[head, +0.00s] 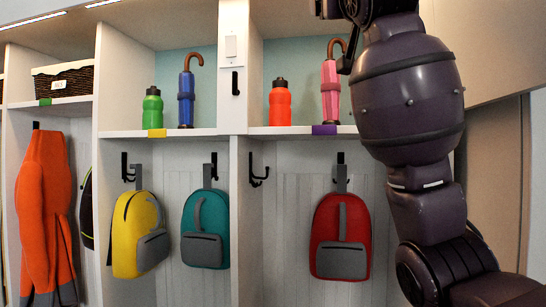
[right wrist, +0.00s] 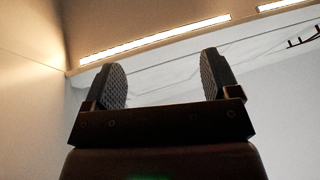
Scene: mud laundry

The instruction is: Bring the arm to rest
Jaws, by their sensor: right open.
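My right arm (head: 410,100) rises along the right side of the head view, in front of the cubby wall, and its upper end runs out of the top of the picture. My right gripper (right wrist: 165,78) shows in the right wrist view with its two padded fingers wide apart and nothing between them. It points up toward the ceiling lights. My left gripper is not in view.
Upper shelves hold a green bottle (head: 152,110), blue umbrella (head: 186,98), orange bottle (head: 280,105) and pink umbrella (head: 331,92), the last close beside my arm. Yellow (head: 135,225), teal (head: 204,220) and red (head: 330,225) backpacks hang below. A basket (head: 62,80) stands left.

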